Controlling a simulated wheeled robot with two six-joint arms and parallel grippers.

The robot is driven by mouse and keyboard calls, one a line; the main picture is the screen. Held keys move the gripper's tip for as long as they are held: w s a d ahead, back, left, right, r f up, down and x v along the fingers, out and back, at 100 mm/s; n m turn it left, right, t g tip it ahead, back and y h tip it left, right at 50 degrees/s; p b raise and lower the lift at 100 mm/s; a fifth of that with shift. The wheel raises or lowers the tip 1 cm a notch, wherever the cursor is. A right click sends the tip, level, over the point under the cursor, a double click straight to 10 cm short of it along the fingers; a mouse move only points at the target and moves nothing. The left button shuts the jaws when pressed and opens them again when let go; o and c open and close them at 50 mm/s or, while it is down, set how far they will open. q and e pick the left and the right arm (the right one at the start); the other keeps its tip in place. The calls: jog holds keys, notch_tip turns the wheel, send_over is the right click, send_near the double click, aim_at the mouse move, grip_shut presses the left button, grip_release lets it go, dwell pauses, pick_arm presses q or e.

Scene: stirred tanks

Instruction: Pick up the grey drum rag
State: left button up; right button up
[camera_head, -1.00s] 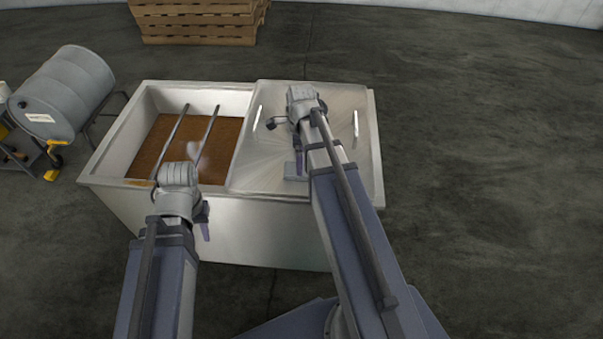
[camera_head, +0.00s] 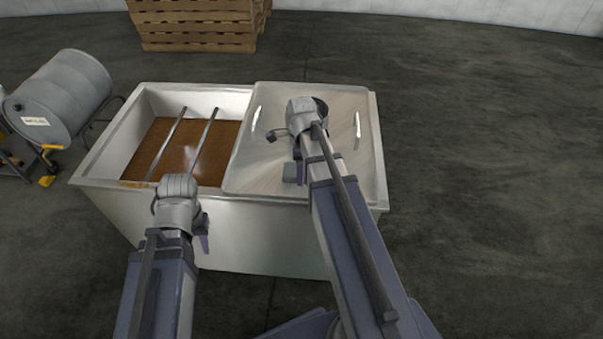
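I cannot make out the grey drum rag for certain. A small grey-blue piece (camera_head: 291,173) shows on or just above the closed lid, beside my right arm; I cannot tell whether it is cloth or part of my arm. My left gripper (camera_head: 203,232) is mostly hidden behind its wrist, in front of the tank's near wall; whether it is open does not show. My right gripper (camera_head: 286,138) is over the lid, largely hidden by its own wrist and forearm. The grey drum (camera_head: 62,95) lies on its side at the far left.
The pale tank (camera_head: 110,165) holds brown liquid (camera_head: 190,150) in its open left half, with two bars across it. A metal lid (camera_head: 255,165) with two handles covers the right half. Wooden pallets (camera_head: 195,25) stand behind. The floor at right is clear.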

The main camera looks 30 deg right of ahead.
jog(key=c, duration=0.8)
jog(key=shift+r, duration=0.1)
notch_tip(320, 180, up, 10)
jog(key=p, duration=1)
jog(key=o, duration=0.7)
jog(key=c, duration=0.5)
jog(key=shift+c, duration=0.2)
